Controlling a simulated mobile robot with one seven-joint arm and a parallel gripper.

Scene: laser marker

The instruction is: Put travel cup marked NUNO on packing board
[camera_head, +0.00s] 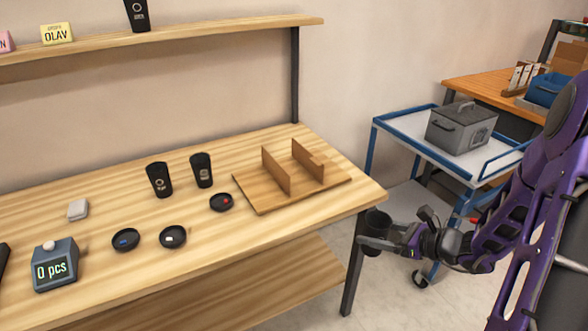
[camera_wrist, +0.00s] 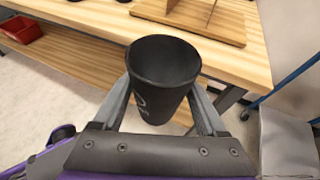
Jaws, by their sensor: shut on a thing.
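My gripper (camera_head: 394,240) is shut on a black travel cup (camera_head: 376,228), held upright in the air off the right front corner of the table. In the wrist view the cup (camera_wrist: 163,68) sits between the two fingers with its open rim up. A light marking shows on its side, but I cannot read it. The packing board (camera_head: 262,200) is a wooden board with two upright dividers at the table's right end. It also shows at the top of the wrist view (camera_wrist: 228,36), apart from the cup.
Two black cups (camera_head: 159,179) (camera_head: 202,170) stand left of the board. Black lids (camera_head: 221,202) (camera_head: 173,237) (camera_head: 125,240) and a counter reading 0 pcs (camera_head: 54,265) lie on the table. A shelf (camera_head: 220,28) hangs above. A blue-framed cart (camera_head: 400,122) with a grey box (camera_head: 461,127) stands right.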

